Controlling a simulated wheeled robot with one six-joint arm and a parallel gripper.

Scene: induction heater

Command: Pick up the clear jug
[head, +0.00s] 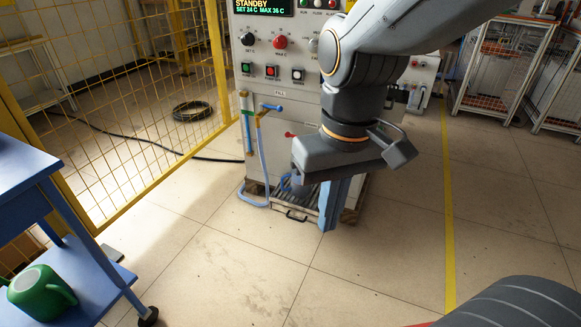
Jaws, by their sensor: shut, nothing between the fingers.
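My gripper (329,222) hangs down from the arm in front of the machine, with its blue fingers shut and empty. I cannot clearly make out the clear jug. A pale bluish shape (287,183) shows at the machine's low front recess, just left of the fingers and partly hidden by my gripper. I cannot tell whether it is the jug. The grated tray (290,200) at the foot of the machine is also partly covered by the gripper.
The induction heater (270,90) has a fill hose (263,160) at its left front. A blue cart (85,280) with a green watering can (40,292) stands at left. A yellow mesh fence (140,100) runs behind it. The floor in front is clear.

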